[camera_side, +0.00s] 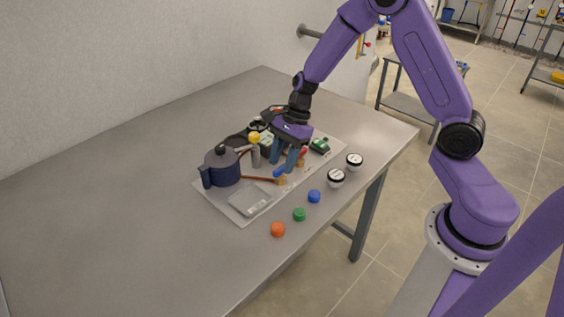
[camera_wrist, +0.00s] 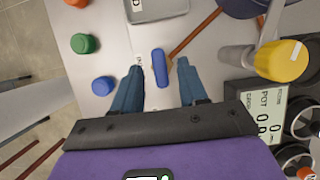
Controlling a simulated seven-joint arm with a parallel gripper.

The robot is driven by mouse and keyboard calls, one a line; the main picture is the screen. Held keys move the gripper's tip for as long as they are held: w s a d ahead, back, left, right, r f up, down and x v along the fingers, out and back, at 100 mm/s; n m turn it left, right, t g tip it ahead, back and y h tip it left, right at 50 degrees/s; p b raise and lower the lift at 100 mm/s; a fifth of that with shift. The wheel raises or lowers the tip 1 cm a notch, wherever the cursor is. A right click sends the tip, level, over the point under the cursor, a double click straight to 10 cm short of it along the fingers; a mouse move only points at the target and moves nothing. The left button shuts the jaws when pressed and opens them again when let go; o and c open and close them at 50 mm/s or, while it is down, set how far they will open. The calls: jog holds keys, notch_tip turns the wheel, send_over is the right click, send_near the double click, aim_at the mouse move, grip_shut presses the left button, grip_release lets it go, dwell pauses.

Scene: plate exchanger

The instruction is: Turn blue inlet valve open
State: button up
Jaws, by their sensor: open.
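The blue inlet valve handle (camera_wrist: 160,68) is a short blue bar on the white board, at the top centre of the wrist view. It points up and down in that picture. It also shows in the side view (camera_side: 279,172), just below the fingertips. My gripper (camera_wrist: 157,75) is open, with its two blue fingers on either side of the handle in the wrist view and a gap to each. In the side view my gripper (camera_side: 284,165) points down over the board. I cannot tell whether the fingertips reach down to the handle's height. The valve body is mostly hidden.
A dark blue pot (camera_side: 223,168) and a grey box (camera_side: 250,200) stand on the white board (camera_side: 238,217). A yellow knob (camera_wrist: 284,60) and a display (camera_wrist: 262,115) are close on the right. Blue (camera_side: 314,196), green (camera_side: 299,214) and orange (camera_side: 278,229) caps lie near the table edge.

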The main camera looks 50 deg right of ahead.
jog(key=shift+a+f, duration=0.2)
jog(key=shift+f, duration=0.3)
grip_shut()
